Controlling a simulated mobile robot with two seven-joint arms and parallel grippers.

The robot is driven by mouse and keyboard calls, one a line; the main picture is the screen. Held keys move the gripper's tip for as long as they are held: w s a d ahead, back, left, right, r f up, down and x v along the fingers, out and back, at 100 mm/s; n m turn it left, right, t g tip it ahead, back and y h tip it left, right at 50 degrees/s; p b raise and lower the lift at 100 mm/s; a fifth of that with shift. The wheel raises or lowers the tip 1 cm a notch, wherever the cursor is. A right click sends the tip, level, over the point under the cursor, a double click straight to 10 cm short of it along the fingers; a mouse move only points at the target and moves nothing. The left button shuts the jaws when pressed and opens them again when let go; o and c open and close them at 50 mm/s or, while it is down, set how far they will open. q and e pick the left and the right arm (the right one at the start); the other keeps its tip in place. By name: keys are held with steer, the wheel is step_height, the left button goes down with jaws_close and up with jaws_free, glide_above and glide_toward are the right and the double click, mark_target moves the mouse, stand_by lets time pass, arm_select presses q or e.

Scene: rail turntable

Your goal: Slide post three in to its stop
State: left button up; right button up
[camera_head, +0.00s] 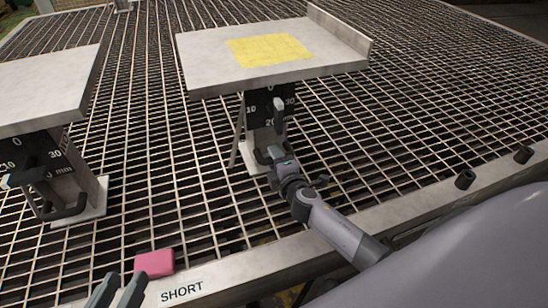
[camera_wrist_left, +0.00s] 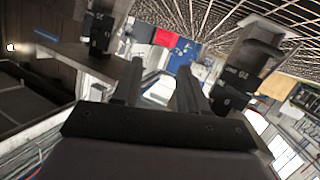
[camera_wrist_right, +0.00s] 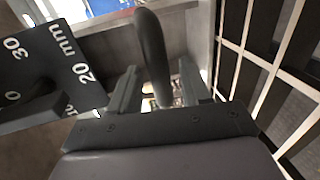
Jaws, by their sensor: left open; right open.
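Two posts carry flat grey plates in the head view; no post number is readable. The nearer-centre post (camera_head: 259,138) has a dark scale plate marked 0, 10, 20, 30, with a grey pointer (camera_head: 279,112) on it and a dark handle (camera_head: 262,156) low on its front. My right gripper (camera_head: 276,160) is at this handle. In the right wrist view a dark bar (camera_wrist_right: 152,55) stands between its open fingers, with the scale plate (camera_wrist_right: 45,65) at left. My left gripper (camera_head: 118,288) is open and empty at the bottom left.
The left post (camera_head: 75,165) has a similar scale and handle under its plate (camera_head: 45,90). A yellow patch (camera_head: 268,51) lies on the centre plate. A pink block (camera_head: 155,263) sits by the SHORT label (camera_head: 182,291) on the front rail. Open metal grating surrounds the posts.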

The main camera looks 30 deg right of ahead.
steer(key=p+v, duration=0.1)
steer(key=v, duration=0.4)
steer(key=shift+w, duration=0.1)
steer(key=shift+s+a+r+p, duration=0.1)
steer(key=shift+s+r+p, duration=0.1)
steer(key=shift+s+p, duration=0.25)
arm_select(q)
steer(key=shift+w+d+f+n+g, duration=0.2)
steer(key=shift+d+n+g, duration=0.15)
steer(key=shift+d, duration=0.3)
arm_select(e)
steer(key=shift+s, duration=0.15)
arm_select(q)
steer(key=shift+r, duration=0.1)
